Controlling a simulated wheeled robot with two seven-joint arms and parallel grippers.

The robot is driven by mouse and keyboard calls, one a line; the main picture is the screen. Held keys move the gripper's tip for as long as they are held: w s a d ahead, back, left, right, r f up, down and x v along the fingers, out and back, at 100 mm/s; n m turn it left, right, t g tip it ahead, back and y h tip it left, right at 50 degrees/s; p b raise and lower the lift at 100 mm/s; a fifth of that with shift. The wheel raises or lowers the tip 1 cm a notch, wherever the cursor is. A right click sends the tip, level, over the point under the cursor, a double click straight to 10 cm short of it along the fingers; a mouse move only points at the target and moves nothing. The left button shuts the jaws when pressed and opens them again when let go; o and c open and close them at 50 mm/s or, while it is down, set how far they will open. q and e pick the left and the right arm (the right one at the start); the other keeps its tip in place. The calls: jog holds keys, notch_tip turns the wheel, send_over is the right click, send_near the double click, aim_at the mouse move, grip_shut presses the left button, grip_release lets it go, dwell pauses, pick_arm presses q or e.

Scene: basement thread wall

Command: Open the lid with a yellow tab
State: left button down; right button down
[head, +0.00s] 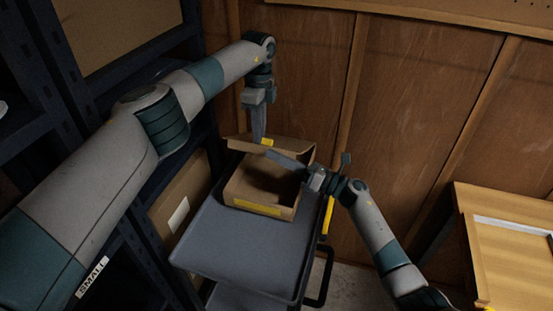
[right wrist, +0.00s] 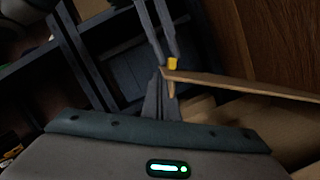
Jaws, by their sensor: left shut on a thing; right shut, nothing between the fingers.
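A brown cardboard box (head: 240,191) sits on a grey cart, with a yellow strip along its front. Its lid (head: 296,146) is raised at the back and the inside shows dark. The lid's yellow tab (head: 267,142) is at its upper edge; the tab also shows in the right wrist view (right wrist: 172,64). My left gripper (head: 260,138) points down and is shut on the lid edge at the tab. My right gripper (head: 272,155) is shut and empty, pointing left across the box opening, close to the lid below the tab; whether it touches the lid is unclear.
The cart's grey top (head: 240,245) is clear in front of the box. Dark shelving (head: 110,190) stands close on the left. A wooden wall (head: 410,90) is behind, and a wooden table (head: 510,240) is at the right.

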pick_arm(q)
jog(key=shift+w+f, duration=0.1)
